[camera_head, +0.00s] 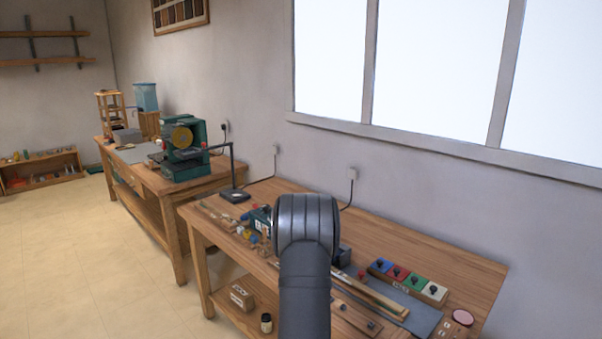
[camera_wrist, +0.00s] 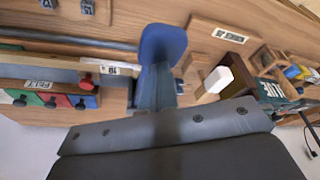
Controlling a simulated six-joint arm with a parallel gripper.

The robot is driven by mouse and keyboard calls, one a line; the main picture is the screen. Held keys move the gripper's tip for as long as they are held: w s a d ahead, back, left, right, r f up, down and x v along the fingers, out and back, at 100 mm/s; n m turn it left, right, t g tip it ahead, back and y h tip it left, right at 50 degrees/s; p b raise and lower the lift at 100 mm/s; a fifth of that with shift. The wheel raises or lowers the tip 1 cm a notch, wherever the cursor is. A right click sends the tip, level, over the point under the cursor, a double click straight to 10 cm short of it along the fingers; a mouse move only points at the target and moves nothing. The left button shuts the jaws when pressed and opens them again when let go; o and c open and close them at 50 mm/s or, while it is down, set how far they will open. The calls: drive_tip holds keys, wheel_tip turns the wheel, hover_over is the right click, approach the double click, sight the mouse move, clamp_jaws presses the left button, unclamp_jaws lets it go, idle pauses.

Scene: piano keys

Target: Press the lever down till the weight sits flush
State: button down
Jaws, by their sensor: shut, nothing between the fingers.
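In the wrist view my gripper (camera_wrist: 161,45) is shut, its narrow fingers with a blue tip extending over the wooden bench.
A row of blue, red, green and white boxes (camera_head: 410,280) stands on the workbench (camera_head: 465,268). A pink disc (camera_head: 462,317) lies near its right end. Small tools and parts crowd the bench left of my arm. A green machine (camera_head: 183,143) stands on the farther bench.

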drive_tip(key=shift+f, duration=1.25)
drive_tip(key=shift+r, duration=0.1)
idle(0.4)
wheel_tip(320, 180, up, 10)
idle(1.4)
drive_tip(key=shift+f, duration=1.75)
